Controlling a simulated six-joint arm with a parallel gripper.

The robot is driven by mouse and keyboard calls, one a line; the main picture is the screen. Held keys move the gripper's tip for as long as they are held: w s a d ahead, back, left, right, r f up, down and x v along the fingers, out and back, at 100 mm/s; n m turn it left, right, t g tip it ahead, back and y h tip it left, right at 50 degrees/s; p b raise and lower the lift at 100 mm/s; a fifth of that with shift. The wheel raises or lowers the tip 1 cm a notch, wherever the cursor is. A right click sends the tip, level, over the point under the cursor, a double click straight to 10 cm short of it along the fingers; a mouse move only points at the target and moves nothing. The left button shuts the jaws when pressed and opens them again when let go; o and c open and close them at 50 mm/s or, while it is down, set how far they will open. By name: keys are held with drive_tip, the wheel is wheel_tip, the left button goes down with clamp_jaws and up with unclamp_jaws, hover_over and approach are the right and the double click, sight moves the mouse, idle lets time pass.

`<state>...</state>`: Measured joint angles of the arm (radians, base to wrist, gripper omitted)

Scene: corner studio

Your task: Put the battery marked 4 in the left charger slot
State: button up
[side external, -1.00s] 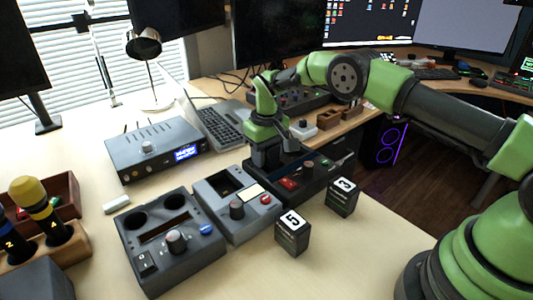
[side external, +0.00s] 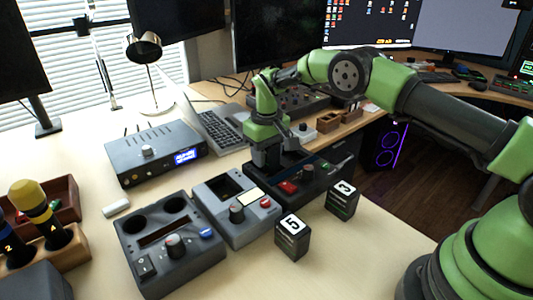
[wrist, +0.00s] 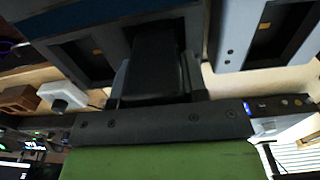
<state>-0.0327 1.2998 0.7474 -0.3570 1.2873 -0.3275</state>
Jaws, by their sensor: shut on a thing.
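My gripper (side external: 264,152) points down at the far left end of a dark charger (side external: 312,184) with a red button. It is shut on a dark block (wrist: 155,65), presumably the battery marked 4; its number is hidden. In the wrist view the block is at the charger's left slot, and how deep it sits cannot be told. The charger's other slot (wrist: 82,50) is empty, with a small yellow contact inside.
Black batteries marked 5 (side external: 292,237) and 3 (side external: 342,202) stand in front of the charger. A grey device (side external: 252,225) with an empty slot is close on its left, beside a dark two-hole unit (side external: 172,262). A laptop (side external: 222,130) lies behind.

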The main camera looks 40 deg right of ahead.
drive_tip(key=shift+f, duration=0.8)
drive_tip(key=o, duration=0.8)
drive_tip(key=shift+f, duration=0.1)
drive_tip(key=shift+r, duration=5.65)
drive_tip(key=shift+r, duration=0.25)
drive_tip(key=s+r+m+t+y, duration=0.1)
drive_tip(key=s+r+t, duration=0.1)
drive_tip(key=s+r, duration=0.5)
drive_tip(key=s+r+m+t, duration=0.1)
drive_tip(key=s+r, duration=0.4)
drive_tip(key=r, duration=0.5)
drive_tip(key=s+t, duration=0.1)
drive_tip(key=s, duration=0.5)
drive_tip(key=s+f+m+t, duration=0.1)
drive_tip(key=s, duration=0.5)
drive_tip(key=s+a+m+t+y, duration=0.1)
drive_tip(key=s+t, duration=0.1)
drive_tip(key=s, duration=0.4)
drive_tip(key=shift+s+a+f, duration=0.1)
drive_tip(key=shift+s+f, duration=0.05)
drive_tip(key=shift+f, duration=0.2)
